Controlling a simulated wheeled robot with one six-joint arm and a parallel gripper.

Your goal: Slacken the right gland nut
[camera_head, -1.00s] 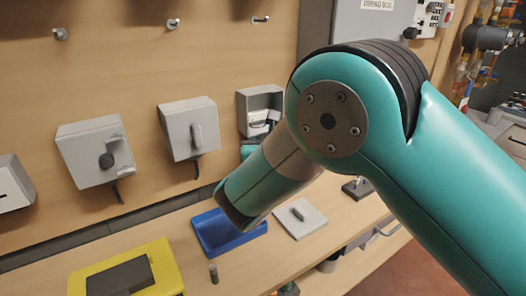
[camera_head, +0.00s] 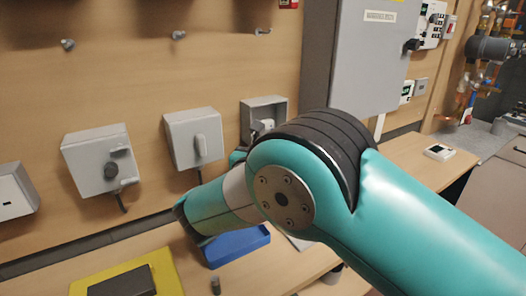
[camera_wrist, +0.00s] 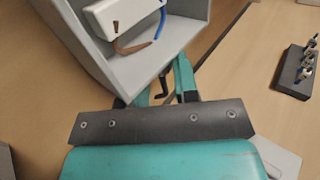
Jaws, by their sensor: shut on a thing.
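The right junction box, grey and open-fronted, hangs on the wooden wall in the head view (camera_head: 279,105) and fills the upper left of the wrist view (camera_wrist: 185,48). Inside is a white terminal block (camera_wrist: 122,15) with a brown and a blue wire. My gripper (camera_wrist: 163,84) is just below the box's lower edge, its teal fingers closed around a small dark part, which looks like the right gland nut (camera_wrist: 162,88). The nut is mostly hidden by the fingers and box edge. In the head view my arm hides the gripper and nut.
Other grey boxes hang to the left: one with a handle (camera_head: 193,137) and one with a round knob (camera_head: 95,160). Below lie a blue tray (camera_head: 235,243), a yellow mat (camera_head: 160,272) and a small dark cylinder (camera_head: 215,285). A black holder (camera_wrist: 292,75) is right in the wrist view.

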